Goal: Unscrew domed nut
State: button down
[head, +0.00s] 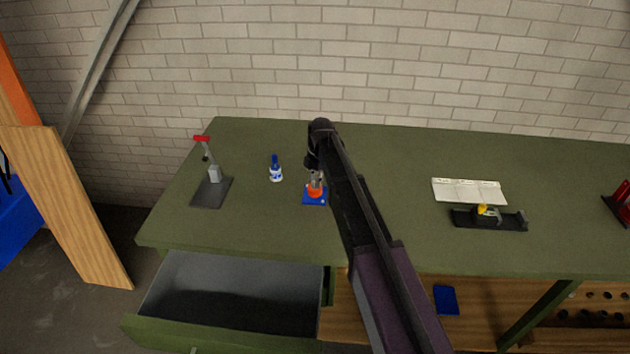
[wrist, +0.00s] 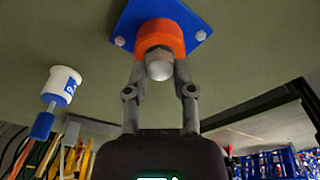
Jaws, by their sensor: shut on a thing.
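The domed nut (wrist: 159,67) is a pale grey cap on an orange round base in the wrist view. The orange base (wrist: 160,36) sits on a blue square plate (wrist: 128,25) with bolts at its corners. In the head view the orange base (head: 315,192) and blue plate (head: 313,201) lie on the green table. My gripper (wrist: 160,75) has one finger on each side of the nut and is shut on it. In the head view my gripper (head: 316,180) points down over the base, and the nut is mostly hidden by the fingers.
A red-handled stand (head: 212,190) is farther left. A white tray (head: 470,191) and a black fixture (head: 488,218) lie to the right. An open drawer (head: 235,290) juts out below the front edge.

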jog(key=shift+n+h, duration=0.3)
jog(key=shift+n, duration=2.3)
jog(key=c, duration=0.7)
grip_release()
jog(key=shift+o, duration=0.2)
jog(key=shift+m, duration=0.3)
jog(key=m, duration=0.2)
jog(key=shift+m, duration=1.3)
jog(key=shift+m, duration=0.3)
